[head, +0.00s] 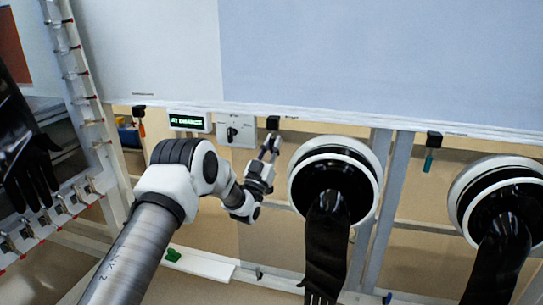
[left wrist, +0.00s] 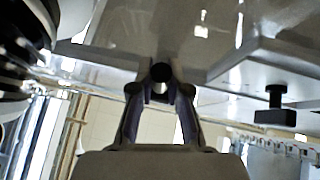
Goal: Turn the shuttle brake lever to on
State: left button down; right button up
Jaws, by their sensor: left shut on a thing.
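My left gripper (head: 270,145) is up under the front edge of the glovebox, just below a small black mount (head: 273,122). In the left wrist view the gripper's fingers (left wrist: 160,86) are shut on a dark, round-ended lever handle (left wrist: 160,71). I take this to be the shuttle brake lever, but its label on the edge is too small to read. The fingers hide most of the handle, so I cannot tell its setting. My right gripper is not in view.
A white box with a black knob (head: 232,132) and a green-lit display (head: 187,121) sit left of the gripper. Orange (head: 141,129) and teal (head: 428,162) handles hang farther along the edge. A round glove port (head: 370,165) with a black glove (head: 327,240) is close on the right.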

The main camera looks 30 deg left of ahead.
pick_arm(q)
jog(key=shift+r, duration=0.15)
jog(key=c, duration=1.1)
grip_release()
jog(key=shift+w, duration=0.1)
jog(key=v, duration=1.2)
jog(key=shift+w+f, duration=0.1)
jog(key=shift+f, duration=0.15)
